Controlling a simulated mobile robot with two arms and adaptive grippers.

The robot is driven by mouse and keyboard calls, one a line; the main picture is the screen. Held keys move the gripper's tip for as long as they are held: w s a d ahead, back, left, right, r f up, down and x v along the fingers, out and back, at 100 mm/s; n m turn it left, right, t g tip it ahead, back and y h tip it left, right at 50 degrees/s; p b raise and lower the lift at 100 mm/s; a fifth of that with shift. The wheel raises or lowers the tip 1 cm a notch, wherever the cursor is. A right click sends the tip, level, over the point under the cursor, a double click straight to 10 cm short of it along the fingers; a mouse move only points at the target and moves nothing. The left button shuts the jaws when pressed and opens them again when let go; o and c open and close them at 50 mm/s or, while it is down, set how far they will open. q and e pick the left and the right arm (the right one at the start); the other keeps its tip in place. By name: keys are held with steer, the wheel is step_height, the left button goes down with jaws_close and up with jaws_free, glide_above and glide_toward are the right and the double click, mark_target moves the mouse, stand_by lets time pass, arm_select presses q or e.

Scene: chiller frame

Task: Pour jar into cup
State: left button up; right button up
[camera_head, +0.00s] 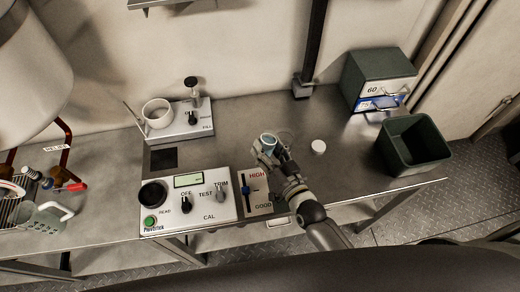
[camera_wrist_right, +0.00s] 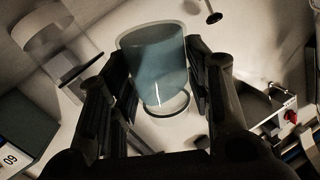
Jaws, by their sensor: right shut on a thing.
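My right gripper (camera_head: 268,153) is shut on a glass jar (camera_head: 267,139) with blue-grey contents, over the middle of the metal bench. In the right wrist view the jar (camera_wrist_right: 152,62) sits between the two fingers (camera_wrist_right: 160,88); I cannot tell whether it touches the bench. A clear, empty-looking glass, perhaps the cup, shows faintly just right of the jar in the head view (camera_head: 286,133). The right wrist view shows this clear glass (camera_wrist_right: 62,42) at the upper left, apart from the fingers. My left gripper is not in view.
A control box (camera_head: 212,207) stands in front and left, with a HIGH/GOOD panel (camera_head: 257,200) beside it. A white ring-shaped vessel (camera_head: 157,113) sits on the rear left device (camera_head: 185,130). A white disc (camera_head: 318,146), a dark green bin (camera_head: 414,143) and a drawer box (camera_head: 377,75) are right.

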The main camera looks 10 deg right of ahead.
mark_target(274, 143)
steer(key=r+m+p, duration=0.1)
steer(key=r+p, duration=0.1)
steer(key=w+d+r+m+g+p, duration=0.1)
steer(key=p, duration=0.1)
steer(key=shift+d+r+m, duration=0.1)
steer(key=shift+m, duration=0.2)
steer(key=shift+s+f+b, duration=0.1)
steer(key=shift+f+b, duration=0.25)
steer(key=shift+f, duration=0.05)
steer(key=shift+m, duration=0.3)
steer(key=shift+s+f+m+p, duration=0.15)
steer(key=shift+m+p, duration=0.2)
steer(key=shift+m, duration=0.25)
